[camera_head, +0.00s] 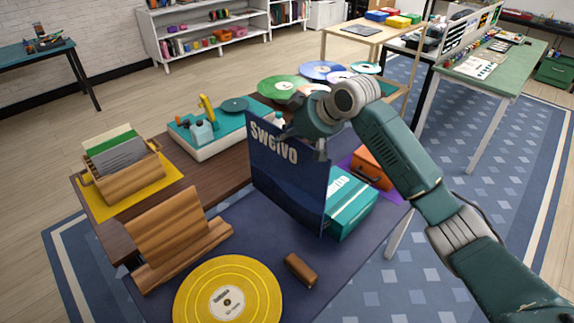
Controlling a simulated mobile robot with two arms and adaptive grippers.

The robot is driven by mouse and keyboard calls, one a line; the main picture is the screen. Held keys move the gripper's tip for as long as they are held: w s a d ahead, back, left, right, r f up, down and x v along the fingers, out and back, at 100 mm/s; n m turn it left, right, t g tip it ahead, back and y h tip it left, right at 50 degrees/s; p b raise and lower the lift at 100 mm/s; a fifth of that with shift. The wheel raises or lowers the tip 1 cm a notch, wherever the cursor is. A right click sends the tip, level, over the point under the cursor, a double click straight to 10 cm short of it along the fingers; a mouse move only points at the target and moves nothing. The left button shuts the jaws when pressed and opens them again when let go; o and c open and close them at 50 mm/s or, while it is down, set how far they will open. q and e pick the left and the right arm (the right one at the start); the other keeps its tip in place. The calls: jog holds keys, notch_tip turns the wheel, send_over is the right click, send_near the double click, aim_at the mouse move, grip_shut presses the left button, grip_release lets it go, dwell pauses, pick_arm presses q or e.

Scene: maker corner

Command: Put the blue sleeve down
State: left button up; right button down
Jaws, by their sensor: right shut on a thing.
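The blue sleeve (287,178) is a large dark blue square with pale lettering along its top. It stands upright over the table, and I cannot tell whether its lower edge touches the surface. My right gripper (318,148) is shut on its upper right edge; the arm comes in from the right. My left gripper is not in view.
The dark blue mat (225,228) holds a yellow record (256,291), a wooden stand (172,240) and a brown block (301,269). Behind the sleeve are a teal box (350,205), an orange case (370,168) and a turntable (222,138). A wooden crate (128,183) stands left.

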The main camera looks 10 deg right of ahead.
aim_at(286, 164)
notch_tip(286, 164, down, 10)
jog(key=p, duration=0.1)
jog(key=shift+r+p, duration=0.2)
jog(key=shift+p, duration=0.1)
jog(key=c, duration=1.8)
grip_release()
jog(key=shift+f, duration=0.1)
